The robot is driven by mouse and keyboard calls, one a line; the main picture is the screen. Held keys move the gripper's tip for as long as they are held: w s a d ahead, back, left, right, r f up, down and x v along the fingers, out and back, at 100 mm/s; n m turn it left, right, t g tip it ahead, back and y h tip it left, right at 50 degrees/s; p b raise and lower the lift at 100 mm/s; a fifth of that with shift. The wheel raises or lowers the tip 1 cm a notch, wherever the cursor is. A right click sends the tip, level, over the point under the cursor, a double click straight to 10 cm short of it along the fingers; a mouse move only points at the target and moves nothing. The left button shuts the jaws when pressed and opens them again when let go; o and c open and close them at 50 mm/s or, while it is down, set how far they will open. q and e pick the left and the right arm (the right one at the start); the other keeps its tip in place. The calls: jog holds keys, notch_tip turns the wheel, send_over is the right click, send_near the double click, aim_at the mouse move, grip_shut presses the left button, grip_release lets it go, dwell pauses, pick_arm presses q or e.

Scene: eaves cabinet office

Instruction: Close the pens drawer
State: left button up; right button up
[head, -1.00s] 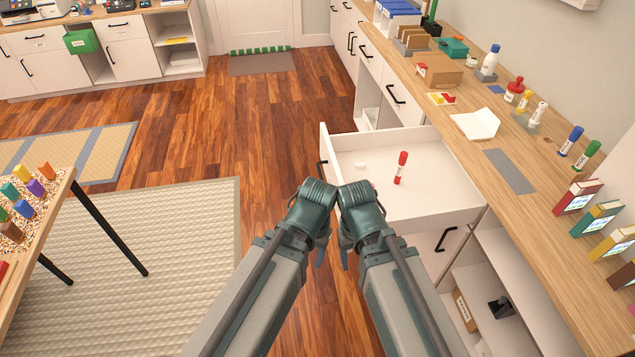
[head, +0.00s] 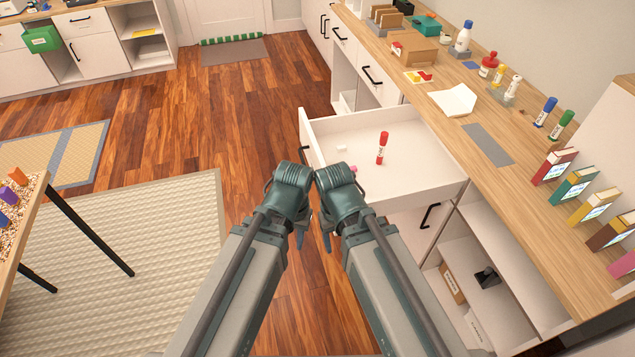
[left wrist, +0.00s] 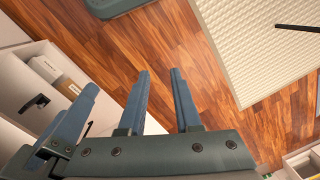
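The white drawer (head: 415,178) under the wooden counter is pulled well out. My left gripper (head: 299,240) points down over the floor, outside the drawer's near left corner. In the left wrist view its two fingers (left wrist: 159,72) are apart with nothing between them. My right gripper (head: 326,243) hangs close beside it; its opening is unclear.
The counter (head: 470,105) carries books, glue bottles and boxes along the right. Below the drawer are a handled cabinet front and an open shelf (head: 480,285). A table (head: 25,220) stands at left by a beige rug (head: 150,270). Wood floor is clear left of the drawer.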

pick_arm(q)
jog(key=w+f+n+b, duration=0.1)
jog(key=w+f+n+h+b, duration=0.1)
jog(key=n, duration=0.1)
jog(key=w+f+n+h+b, duration=0.1)
jog(key=n, duration=0.1)
jog(key=shift+w+d+f, duration=0.25)
jog(key=shift+f, duration=0.1)
grip_shut()
jog(key=w+a+f+n+t+h+b, duration=0.1)
jog(key=w+n+h+b, duration=0.2)
jog(key=w+n, duration=0.3)
jog(key=w+a+n+t+h+b, duration=0.1)
jog(key=w+n+h+b, duration=0.3)
jog(key=n, duration=0.8)
jog(key=w+a+b, duration=0.1)
jog(key=w, duration=0.1)
jog(key=shift+w+a+f+n+t+h, duration=0.25)
jog(key=shift+w+f+n+t+h, duration=0.05)
jog(key=shift+w+f+n+t, duration=0.1)
